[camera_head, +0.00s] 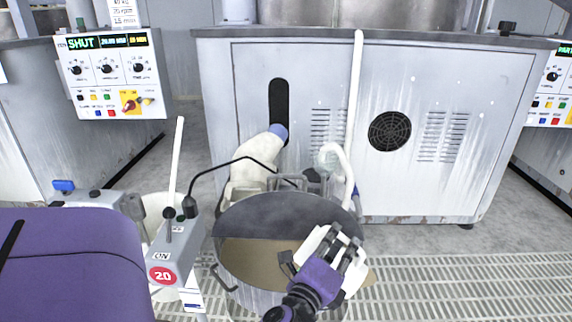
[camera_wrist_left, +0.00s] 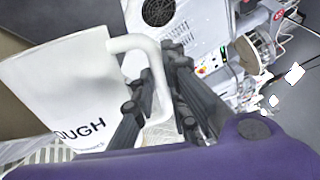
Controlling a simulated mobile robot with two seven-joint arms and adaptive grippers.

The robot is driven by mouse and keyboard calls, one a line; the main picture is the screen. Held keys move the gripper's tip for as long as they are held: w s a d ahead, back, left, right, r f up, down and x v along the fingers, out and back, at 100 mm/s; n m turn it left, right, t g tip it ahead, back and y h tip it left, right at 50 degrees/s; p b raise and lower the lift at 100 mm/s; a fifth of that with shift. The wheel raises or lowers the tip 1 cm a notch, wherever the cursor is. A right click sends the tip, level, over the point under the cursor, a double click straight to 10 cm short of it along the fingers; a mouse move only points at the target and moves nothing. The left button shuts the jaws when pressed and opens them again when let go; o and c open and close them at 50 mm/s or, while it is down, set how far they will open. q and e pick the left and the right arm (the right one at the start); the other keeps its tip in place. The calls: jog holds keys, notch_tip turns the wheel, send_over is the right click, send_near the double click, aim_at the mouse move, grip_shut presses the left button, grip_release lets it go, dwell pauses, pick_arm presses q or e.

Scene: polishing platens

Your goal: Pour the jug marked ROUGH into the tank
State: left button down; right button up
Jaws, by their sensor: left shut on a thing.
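The white jug (camera_head: 354,272) is held in my left gripper (camera_head: 338,252) over the right front rim of the tank. In the left wrist view the jug (camera_wrist_left: 60,85) looks tilted and shows the letters "OUGH", its first letter cut off or hidden. The fingers of the left gripper (camera_wrist_left: 158,95) are shut around its white handle. The tank (camera_head: 235,283) is a round grey vessel with brown liquid and a dark half cover at the back. The jug's mouth is hidden, and I cannot tell whether liquid flows. My right gripper is not in view.
A grey control box (camera_head: 172,250) marked ON and 20 stands left of the tank. A cream container with a blue cap (camera_head: 250,175) is behind it. A white pipe (camera_head: 352,110) rises at the back before the grey machine cabinet (camera_head: 300,65). Grating (camera_head: 450,285) lies right.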

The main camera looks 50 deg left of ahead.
aim_at(322, 231)
pick_arm(q)
jog(key=shift+r, duration=0.15)
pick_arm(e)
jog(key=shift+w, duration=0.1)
pick_arm(q)
jog(key=shift+a, duration=0.15)
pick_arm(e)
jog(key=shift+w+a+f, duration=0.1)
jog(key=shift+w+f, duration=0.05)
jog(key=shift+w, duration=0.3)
pick_arm(q)
jog(key=shift+s+a+n+b, duration=0.15)
jog(key=shift+a+n+b, duration=0.2)
jog(key=shift+n, duration=0.15)
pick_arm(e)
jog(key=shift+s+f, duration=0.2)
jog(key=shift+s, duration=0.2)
pick_arm(q)
jog(key=shift+s+a, duration=0.1)
jog(key=shift+a, duration=0.2)
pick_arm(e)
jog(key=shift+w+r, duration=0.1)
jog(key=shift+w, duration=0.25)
pick_arm(q)
jog(key=shift+s+a+n+p, duration=0.25)
jog(key=shift+a+n+p, duration=0.05)
jog(key=shift+a+n, duration=0.25)
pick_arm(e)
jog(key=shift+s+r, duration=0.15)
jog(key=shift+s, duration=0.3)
